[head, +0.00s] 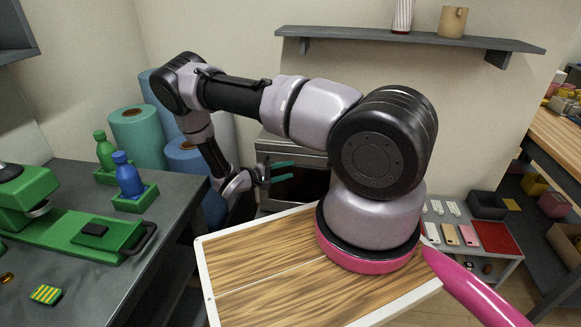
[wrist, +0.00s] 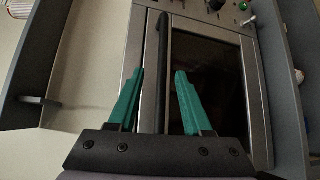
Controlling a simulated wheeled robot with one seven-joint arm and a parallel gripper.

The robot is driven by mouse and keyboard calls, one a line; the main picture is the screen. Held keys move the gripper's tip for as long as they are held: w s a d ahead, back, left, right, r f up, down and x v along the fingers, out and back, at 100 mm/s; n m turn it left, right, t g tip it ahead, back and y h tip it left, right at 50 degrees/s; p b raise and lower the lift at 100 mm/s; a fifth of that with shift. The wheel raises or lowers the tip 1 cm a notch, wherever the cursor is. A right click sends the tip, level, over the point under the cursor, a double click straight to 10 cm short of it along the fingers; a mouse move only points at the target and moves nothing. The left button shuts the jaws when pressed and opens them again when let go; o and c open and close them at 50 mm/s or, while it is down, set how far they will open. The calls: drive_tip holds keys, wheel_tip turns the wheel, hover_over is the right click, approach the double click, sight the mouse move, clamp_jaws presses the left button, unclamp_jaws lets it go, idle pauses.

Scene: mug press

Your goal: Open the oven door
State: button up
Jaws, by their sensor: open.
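The oven (head: 285,144) is a grey metal box behind my arm in the head view, partly hidden by my arm and gripper. In the wrist view the oven (wrist: 258,105) appears turned on its side, with its door's dark window (wrist: 218,70) facing me. The door looks shut. A dark bar handle (wrist: 164,50) runs lengthwise along the door edge and lies between my fingers in the picture. My gripper (wrist: 161,74) has teal fingers, spread apart and empty, in front of the handle. The gripper (head: 283,171) also shows before the oven front in the head view; contact cannot be told.
Knobs and a green light (wrist: 242,6) sit on the oven panel. A grey bench (head: 70,175) with a green press (head: 90,230) and bottles stands at left, with large rolls (head: 138,137) behind it. A low table with trays (head: 495,236) is at right. A shelf (head: 400,40) hangs above.

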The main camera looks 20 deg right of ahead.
sight(299, 167)
drive_tip(key=shift+w+d+f, duration=0.2)
drive_tip(key=shift+d+f, duration=0.05)
drive_tip(key=shift+f, duration=0.1)
drive_tip(key=x, duration=0.6)
drive_tip(key=shift+w+d, duration=0.15)
drive_tip(key=shift+d, duration=0.2)
clamp_jaws()
idle(0.9)
